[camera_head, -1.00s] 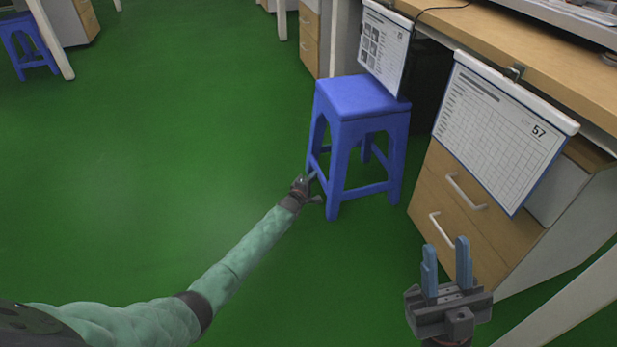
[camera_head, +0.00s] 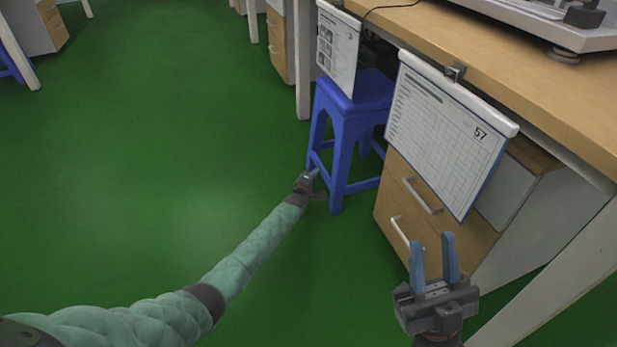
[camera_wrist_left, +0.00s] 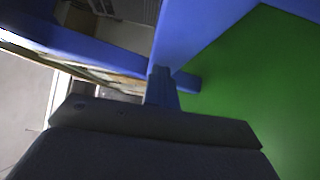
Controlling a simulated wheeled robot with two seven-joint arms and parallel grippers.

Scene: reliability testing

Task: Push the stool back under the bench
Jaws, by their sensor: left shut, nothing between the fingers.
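The blue stool (camera_head: 345,125) stands upright on the green floor at the bench's edge. Its back part is under the bench (camera_head: 490,60), behind the hanging sheets, and its near legs are outside. My left gripper (camera_head: 312,177) is shut and empty, low at the stool's near left leg, and seems to touch it. In the left wrist view the shut fingers (camera_wrist_left: 161,88) are against or very close to the blue stool frame (camera_wrist_left: 200,35). My right gripper (camera_head: 433,262) is open and empty, in front of the drawers at lower right.
A clipped sheet (camera_head: 445,130) and another sheet (camera_head: 337,48) hang from the bench edge. A wooden drawer cabinet (camera_head: 425,215) stands right of the stool. A white bench leg (camera_head: 302,60) stands behind it, left. The green floor (camera_head: 150,170) at left is clear.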

